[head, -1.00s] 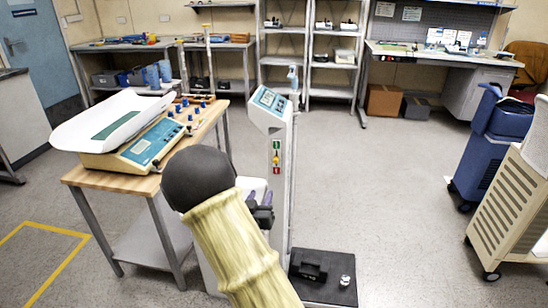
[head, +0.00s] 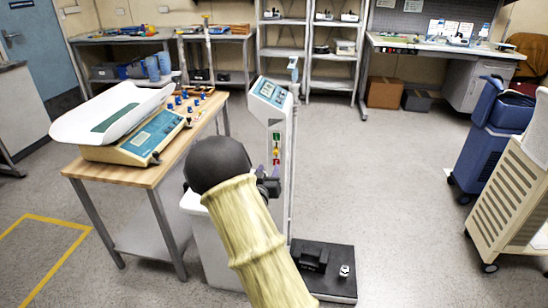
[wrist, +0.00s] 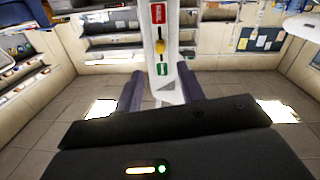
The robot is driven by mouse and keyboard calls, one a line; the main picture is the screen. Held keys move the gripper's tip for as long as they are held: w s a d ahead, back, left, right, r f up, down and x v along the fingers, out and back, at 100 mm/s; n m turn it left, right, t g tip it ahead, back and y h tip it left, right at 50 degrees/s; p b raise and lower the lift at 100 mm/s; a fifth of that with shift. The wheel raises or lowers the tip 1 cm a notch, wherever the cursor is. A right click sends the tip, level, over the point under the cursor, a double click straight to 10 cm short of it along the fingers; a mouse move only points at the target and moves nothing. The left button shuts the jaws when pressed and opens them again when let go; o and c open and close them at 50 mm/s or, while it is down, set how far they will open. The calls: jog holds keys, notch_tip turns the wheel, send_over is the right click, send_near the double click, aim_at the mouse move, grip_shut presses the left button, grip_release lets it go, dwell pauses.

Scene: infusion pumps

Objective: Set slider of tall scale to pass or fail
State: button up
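The tall scale (head: 268,95) stands upright on a dark base, with a blue-framed display on top of its pale column. The knob also shows small in the head view (head: 276,152). My gripper (wrist: 163,77) is open, with its two dark fingers on either side of the column below the knob. Nothing is between the fingertips that I can see held. In the head view my arm partly hides the gripper (head: 268,186).
A wooden-topped table (head: 120,172) with a baby scale (head: 130,140) stands close on the left. Shelves and a workbench line the back. The floor right of the scale is clear.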

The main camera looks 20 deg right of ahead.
aim_at(275, 154)
jog(key=x, duration=0.8)
jog(key=shift+w+d, duration=0.2)
jog(key=shift+w, duration=0.25)
jog(key=shift+s+d, duration=0.1)
jog(key=shift+s, duration=0.15)
jog(key=shift+c, duration=0.6)
grip_shut()
